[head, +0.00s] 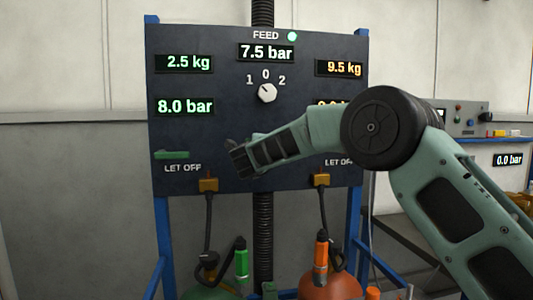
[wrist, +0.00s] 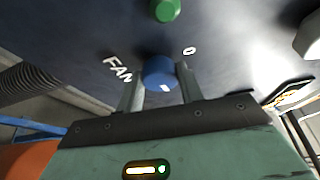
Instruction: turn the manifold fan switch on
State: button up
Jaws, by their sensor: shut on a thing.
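The fan switch (wrist: 159,72) is a round blue knob with a small white mark, seen in the wrist view on the dark panel. The word FAN stands to its left and a 0 to its upper right. My gripper (wrist: 158,82) has one finger on each side of the knob and is shut on it. In the head view my gripper (head: 238,160) is at the lower middle of the dark panel (head: 225,135). There the fan switch is hidden behind my gripper.
A green round part (wrist: 165,9) sits close to the switch. The feed selector (head: 267,93) points near 0 above my gripper, under a lit green lamp (head: 292,36). A green let-off handle (head: 172,155) is at left. Hoses and bottles stand below the panel.

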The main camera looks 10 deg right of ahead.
jog(key=shift+m+y, duration=0.3)
jog(key=shift+m, duration=0.4)
jog(key=shift+g, duration=0.3)
jog(key=o, duration=1)
jog(key=shift+s, duration=0.1)
jog(key=b+v, duration=0.2)
jog(key=v, duration=1.5)
jog(key=shift+s, duration=0.15)
